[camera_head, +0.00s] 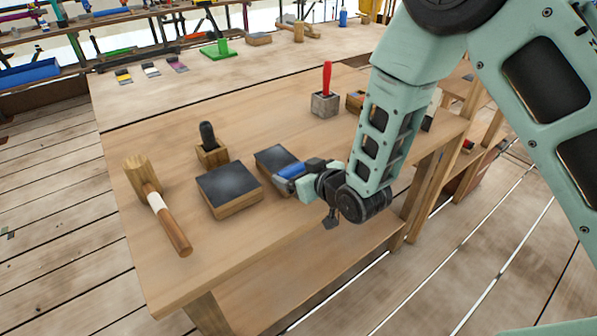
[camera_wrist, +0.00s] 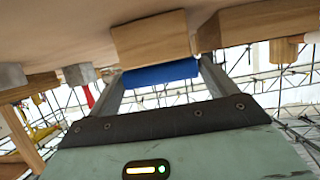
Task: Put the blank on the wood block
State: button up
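A blue cylinder (camera_head: 290,171), which I take as the blank, lies sideways between the fingers of my gripper (camera_head: 286,179). In the wrist view the blue cylinder (camera_wrist: 160,74) spans the gap between both fingertips (camera_wrist: 161,78), so my gripper appears shut on it. A dark-topped wood block (camera_head: 272,155) is right beside the cylinder; its pale wooden side shows in the wrist view (camera_wrist: 150,40). I cannot tell whether the cylinder touches it. A second, larger dark-topped block (camera_head: 229,188) stands to the left. Which one is the task's block is not clear.
A mallet (camera_head: 158,207) lies at the table's left. A small wooden holder (camera_head: 211,154) with a dark-handled tool stands behind the blocks. A grey block (camera_head: 325,104) with a red tool stands farther back. The bare tabletop (camera_head: 255,235) in front is free.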

jog(key=shift+o, duration=0.9)
jog(key=shift+r+p, duration=0.25)
jog(key=shift+p, duration=0.05)
jog(key=p+v, duration=0.2)
jog(key=v, duration=1)
jog(key=shift+p, duration=0.4)
